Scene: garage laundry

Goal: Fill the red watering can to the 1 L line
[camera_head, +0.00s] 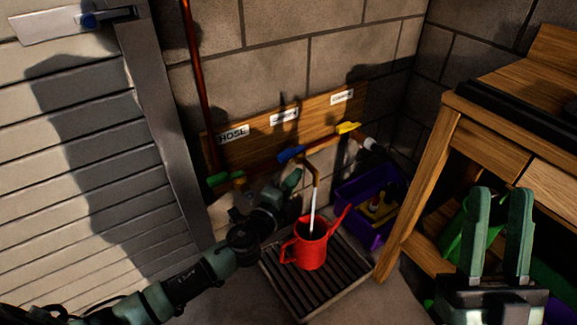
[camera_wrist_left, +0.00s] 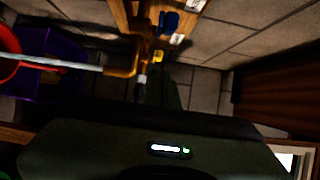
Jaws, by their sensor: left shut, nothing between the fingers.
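The red watering can (camera_head: 311,254) stands upright on a slatted floor drain, its spout pointing up and right. A pale stream of water (camera_head: 314,205) runs from the brass tap spout (camera_head: 316,174) down into its open top. The water level and any 1 L line cannot be made out. The blue tap handle (camera_head: 291,153) is just above my left gripper (camera_head: 295,174), which is shut and empty; contact cannot be told. In the left wrist view, the can (camera_wrist_left: 8,55), stream (camera_wrist_left: 70,64) and blue handle (camera_wrist_left: 169,22) show. My right gripper (camera_head: 503,192) is open and empty.
A green handle (camera_head: 224,178) and a yellow handle (camera_head: 348,128) sit on the same wall pipework, below a labelled wooden board (camera_head: 312,106). A purple crate (camera_head: 370,233) stands behind the drain grate (camera_head: 290,283). A wooden workbench (camera_head: 420,190) bounds the right side.

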